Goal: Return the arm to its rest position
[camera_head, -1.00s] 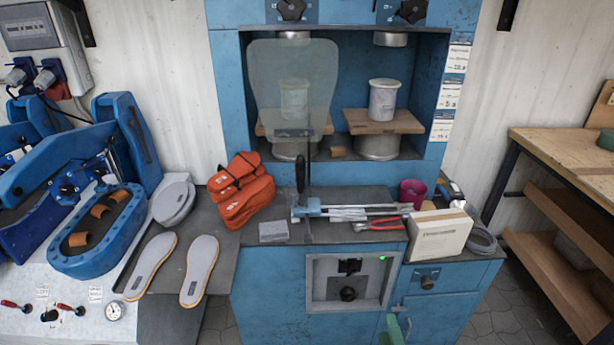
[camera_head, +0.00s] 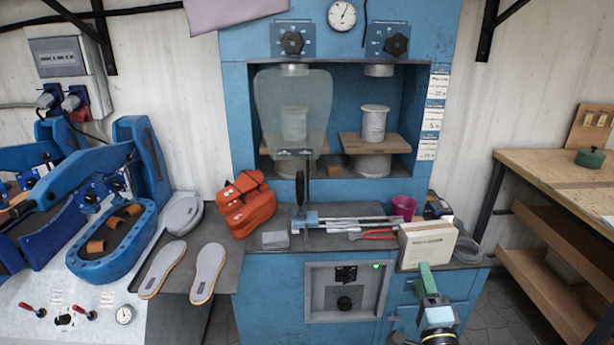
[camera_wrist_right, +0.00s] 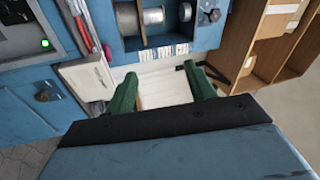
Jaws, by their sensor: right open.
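My right gripper (camera_head: 428,281) shows at the lower right of the head view, with green fingers pointing up, in front of the blue press cabinet. In the right wrist view its two green fingers (camera_wrist_right: 160,75) stand wide apart with nothing between them. The part of my right arm behind it shows at the bottom edge of the head view. My left arm and gripper are not in view.
A white box (camera_head: 427,245) stands on the press ledge just behind my right gripper. Red-handled pliers (camera_head: 378,235), an orange bag (camera_head: 245,203) and two soles (camera_head: 207,273) lie further left. A wooden workbench (camera_head: 550,172) stands at the right.

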